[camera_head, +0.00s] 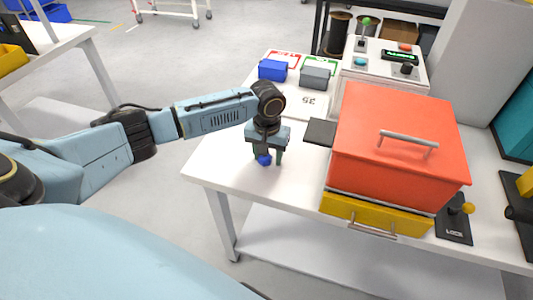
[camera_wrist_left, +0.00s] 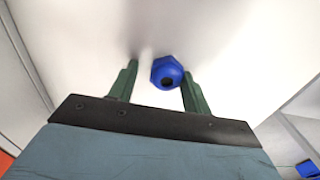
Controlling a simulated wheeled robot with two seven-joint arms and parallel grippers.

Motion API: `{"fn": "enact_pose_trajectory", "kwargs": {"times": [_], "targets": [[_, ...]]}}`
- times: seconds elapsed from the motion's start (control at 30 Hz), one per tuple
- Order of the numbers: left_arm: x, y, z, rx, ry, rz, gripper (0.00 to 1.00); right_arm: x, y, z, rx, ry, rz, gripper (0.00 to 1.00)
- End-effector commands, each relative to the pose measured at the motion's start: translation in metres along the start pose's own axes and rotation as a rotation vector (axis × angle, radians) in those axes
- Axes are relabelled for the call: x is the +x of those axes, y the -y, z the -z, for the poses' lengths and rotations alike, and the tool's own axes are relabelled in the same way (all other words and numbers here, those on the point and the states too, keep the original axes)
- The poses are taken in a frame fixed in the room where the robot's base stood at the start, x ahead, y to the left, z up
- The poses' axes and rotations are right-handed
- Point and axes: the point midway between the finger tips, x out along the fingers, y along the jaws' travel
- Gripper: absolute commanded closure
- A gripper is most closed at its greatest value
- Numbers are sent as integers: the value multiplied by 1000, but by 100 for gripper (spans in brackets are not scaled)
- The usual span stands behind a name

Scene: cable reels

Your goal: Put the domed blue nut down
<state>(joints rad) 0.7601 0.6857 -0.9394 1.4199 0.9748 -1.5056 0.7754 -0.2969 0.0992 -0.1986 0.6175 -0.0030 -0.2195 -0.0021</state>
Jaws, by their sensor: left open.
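The domed blue nut (camera_head: 264,160) is at the near left part of the white table, at my left gripper's fingertips. In the left wrist view the blue nut (camera_wrist_left: 167,73) shows a dark hole and lies between the two green fingers, close to the right one. My left gripper (camera_head: 266,158) points down at the table and is open, with a gap between the nut and the left finger. It also shows in the left wrist view (camera_wrist_left: 160,82). The nut appears to rest on the white table top (camera_head: 222,160). My right gripper is not in view.
A red box with a handle (camera_head: 395,140) stands right of my left gripper, above a yellow drawer (camera_head: 375,215). A blue bin (camera_head: 272,70) and a grey bin (camera_head: 315,77) stand farther back. A control box (camera_head: 385,65) is behind the red box. The table's left edge is close.

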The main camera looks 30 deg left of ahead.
Motion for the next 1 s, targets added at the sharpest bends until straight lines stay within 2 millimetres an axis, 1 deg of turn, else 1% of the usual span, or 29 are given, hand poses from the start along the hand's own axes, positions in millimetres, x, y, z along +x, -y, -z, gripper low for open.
{"fn": "enact_pose_trajectory", "kwargs": {"times": [0.03, 0.33, 0.47, 0.57, 0.67, 0.8, 0.9, 1.0], "targets": [[12, 8, -5, -1, 15, 21, 46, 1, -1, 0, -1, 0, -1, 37], [12, 10, -5, -2, 13, 26, 46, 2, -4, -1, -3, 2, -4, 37], [3, 11, -4, -2, 12, 26, 46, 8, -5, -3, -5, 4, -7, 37], [-18, 9, -4, -4, 13, 23, 46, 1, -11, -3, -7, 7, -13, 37], [-44, 7, -3, -2, 10, 19, 46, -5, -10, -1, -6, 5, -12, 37], [-77, 5, -2, -2, 10, 15, 46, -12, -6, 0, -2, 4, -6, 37], [-97, 5, -2, -2, 9, 15, 46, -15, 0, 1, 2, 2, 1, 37], [-112, 4, -2, -2, 10, 13, 46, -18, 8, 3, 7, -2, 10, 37]]}}
